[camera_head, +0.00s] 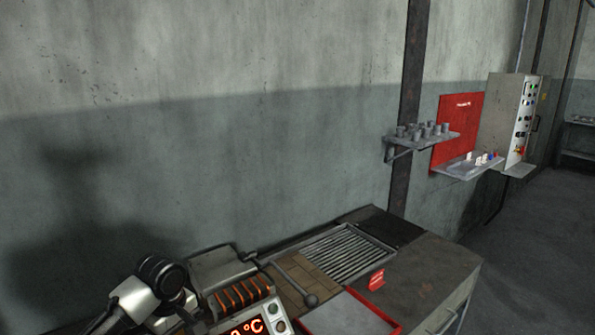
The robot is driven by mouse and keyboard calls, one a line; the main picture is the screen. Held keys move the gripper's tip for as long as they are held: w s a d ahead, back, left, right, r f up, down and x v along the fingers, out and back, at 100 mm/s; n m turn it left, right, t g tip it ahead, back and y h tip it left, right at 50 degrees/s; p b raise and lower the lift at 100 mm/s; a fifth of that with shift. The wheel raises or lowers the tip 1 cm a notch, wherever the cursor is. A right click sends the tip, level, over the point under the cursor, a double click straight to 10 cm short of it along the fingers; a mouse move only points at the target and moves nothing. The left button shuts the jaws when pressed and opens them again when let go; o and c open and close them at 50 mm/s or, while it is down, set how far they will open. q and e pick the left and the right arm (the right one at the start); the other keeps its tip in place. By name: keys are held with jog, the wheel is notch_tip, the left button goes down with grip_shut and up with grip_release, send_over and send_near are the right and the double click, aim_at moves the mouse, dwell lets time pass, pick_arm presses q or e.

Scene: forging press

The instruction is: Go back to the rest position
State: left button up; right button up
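Part of my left arm shows at the bottom left in the head view, a white and black link with a round black joint. It is in front of the left end of the workbench (442,278). No fingers of my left gripper can be seen. My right arm and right gripper are not in view.
A heater with orange coils (240,296) and a red °C display (245,327) stands by my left arm. A shelf of grey cylinders (424,137) and control cabinet (507,117) are farther right. Floor (535,245) is clear.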

pick_arm(q)
jog(key=s+d+f+m+t+h, duration=0.1)
jog(key=s+d+f+m, duration=0.35)
jog(key=s, duration=0.25)
jog(key=s+d+f+m+h, duration=0.1)
jog(key=s+d+f+m, duration=0.3)
jog(key=s+f, duration=0.25)
jog(key=s+a+r+m+t+y, duration=0.1)
jog(key=s+a+m, duration=0.1)
jog(key=s, duration=0.6)
jog(key=s+a+m+t+y, duration=0.1)
jog(key=s+a+m, duration=0.15)
jog(key=s, duration=0.65)
notch_tip(320, 180, down, 33)
jog(key=s+g+b, duration=0.1)
jog(key=b, duration=0.5)
jog(key=s+a+f+g+b, duration=0.1)
jog(key=s+a+f+b, duration=0.2)
jog(key=s+f, duration=1.3)
notch_tip(320, 180, down, 3)
jog(key=shift+r+m+b, duration=0.1)
jog(key=shift+m+b, duration=0.3)
jog(key=shift+b, duration=0.05)
